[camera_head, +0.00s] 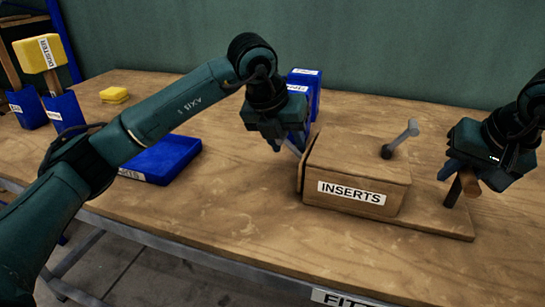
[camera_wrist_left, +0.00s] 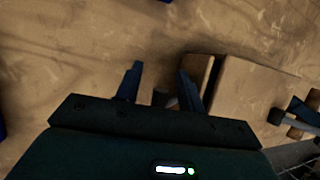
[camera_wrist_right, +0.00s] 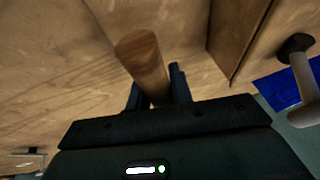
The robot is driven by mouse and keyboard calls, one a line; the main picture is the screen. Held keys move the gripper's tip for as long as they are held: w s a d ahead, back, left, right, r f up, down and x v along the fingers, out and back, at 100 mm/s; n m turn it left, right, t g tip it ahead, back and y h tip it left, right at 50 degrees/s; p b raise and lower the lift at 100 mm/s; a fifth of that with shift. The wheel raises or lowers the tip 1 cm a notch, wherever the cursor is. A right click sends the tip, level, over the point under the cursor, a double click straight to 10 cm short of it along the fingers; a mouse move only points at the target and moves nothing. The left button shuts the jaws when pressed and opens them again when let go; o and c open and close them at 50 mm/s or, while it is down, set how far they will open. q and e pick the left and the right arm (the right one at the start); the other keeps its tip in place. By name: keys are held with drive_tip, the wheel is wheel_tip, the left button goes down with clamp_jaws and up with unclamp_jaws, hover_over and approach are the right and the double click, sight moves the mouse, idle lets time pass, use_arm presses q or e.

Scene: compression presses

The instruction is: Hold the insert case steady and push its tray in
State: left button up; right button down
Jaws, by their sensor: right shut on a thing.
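The insert case (camera_head: 355,170) is a wooden box labelled INSERTS on a wooden base board. Its tray front (camera_head: 302,165) shows at the left end, and the left wrist view shows a narrow dark gap between this panel (camera_wrist_left: 196,67) and the case (camera_wrist_left: 255,95). My left gripper (camera_head: 290,143) is at that end; in its wrist view its fingers (camera_wrist_left: 158,82) are apart, one close to the panel, with a small dark knob (camera_wrist_left: 163,98) low between them. My right gripper (camera_head: 455,180) is shut on a round wooden handle (camera_wrist_right: 143,57) at the board's right end.
The table's front strip is clear.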

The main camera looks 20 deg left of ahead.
use_arm(q)
drive_tip(key=v, duration=1.2)
use_arm(e)
drive_tip(key=c, duration=1.2)
unclamp_jaws()
drive_tip(key=shift+o, duration=0.2)
